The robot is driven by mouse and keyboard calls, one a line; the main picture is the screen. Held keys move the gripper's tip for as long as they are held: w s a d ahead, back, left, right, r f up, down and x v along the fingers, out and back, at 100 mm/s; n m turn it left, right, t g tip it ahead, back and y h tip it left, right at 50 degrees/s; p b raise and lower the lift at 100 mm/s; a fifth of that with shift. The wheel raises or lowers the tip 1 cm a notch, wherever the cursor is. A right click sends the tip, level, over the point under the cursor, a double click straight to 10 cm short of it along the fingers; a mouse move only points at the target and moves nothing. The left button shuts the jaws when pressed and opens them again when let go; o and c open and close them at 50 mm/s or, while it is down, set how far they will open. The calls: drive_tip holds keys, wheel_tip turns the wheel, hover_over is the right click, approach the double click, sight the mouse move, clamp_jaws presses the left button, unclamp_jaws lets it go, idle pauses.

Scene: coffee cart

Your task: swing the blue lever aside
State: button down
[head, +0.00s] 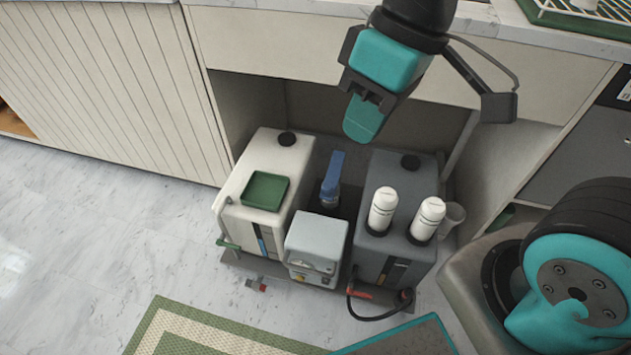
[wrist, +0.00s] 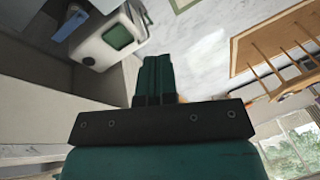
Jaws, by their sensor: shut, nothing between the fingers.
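The blue lever (head: 333,174) stands on a small fitting between a white tank and a dark grey tank, in the open bay under the counter. It also shows at the upper left of the wrist view (wrist: 70,25). My gripper (head: 363,120) is above the dark grey tank, up and to the right of the lever in the head view, and apart from it. Its teal fingers are closed together with nothing between them; they also show in the wrist view (wrist: 155,75).
The white tank (head: 262,215) carries a green tray (head: 265,191). The dark grey tank (head: 385,255) carries two white bottles (head: 382,208). A grey box (head: 316,238) stands in front of the lever. The counter (head: 560,35) overhangs behind. Clear floor (head: 120,235) lies left; a green-bordered mat (head: 205,335) lies in front.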

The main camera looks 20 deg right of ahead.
drive_tip(key=w+f+n+h+b, duration=0.15)
drive_tip(key=w+f+b, duration=0.25)
drive_tip(key=w+f, duration=0.45)
drive_tip(key=w+f+n+h+b, duration=0.1)
drive_tip(key=w+f+h+b, duration=0.15)
drive_tip(key=w+f, duration=0.65)
drive_tip(key=w+a+f+n+g+h+b, duration=0.1)
drive_tip(key=w+f+b, duration=0.6)
drive_tip(key=w+f, duration=0.7)
wheel_tip(320, 180, down, 4)
drive_tip(key=shift+a+n+g+h, duration=0.3)
drive_tip(key=shift+a+n+h, duration=0.15)
drive_tip(key=shift+n+h, duration=0.45)
drive_tip(key=b, duration=0.6)
hover_over(322, 192)
drive_tip(key=a, duration=0.2)
drive_tip(key=shift+w+d+f, duration=0.15)
drive_tip(key=shift+f, duration=2.4)
drive_tip(key=shift+w+d+f, duration=0.1)
drive_tip(key=shift+w+f, duration=0.05)
drive_tip(key=shift+f, duration=2.35)
